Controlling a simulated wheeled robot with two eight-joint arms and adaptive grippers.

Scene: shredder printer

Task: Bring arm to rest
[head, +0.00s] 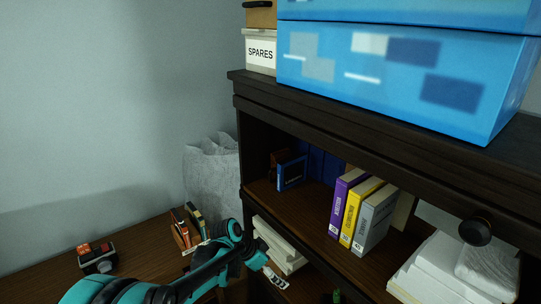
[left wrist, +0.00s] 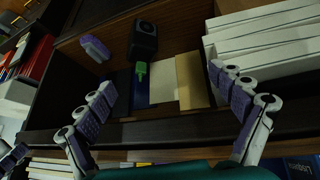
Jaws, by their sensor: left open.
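My left arm, teal and black, reaches in from the bottom of the head view. Its gripper (head: 275,278) is at the front of the dark wooden shelf unit (head: 245,142), low by a stack of white papers or books (head: 282,248). In the left wrist view the purple-padded fingers of my left gripper (left wrist: 165,105) are spread wide apart with nothing held between them. They face a shelf compartment that holds several upright items. My right gripper does not show in the head view.
Purple, yellow and grey binders (head: 351,215) stand on the shelf above. White paper stacks (head: 446,268) lie at right. A blue box (head: 400,75) and a SPARES box (head: 261,53) sit on top. A desk at left holds a small black-and-red item (head: 98,258) and books (head: 186,229).

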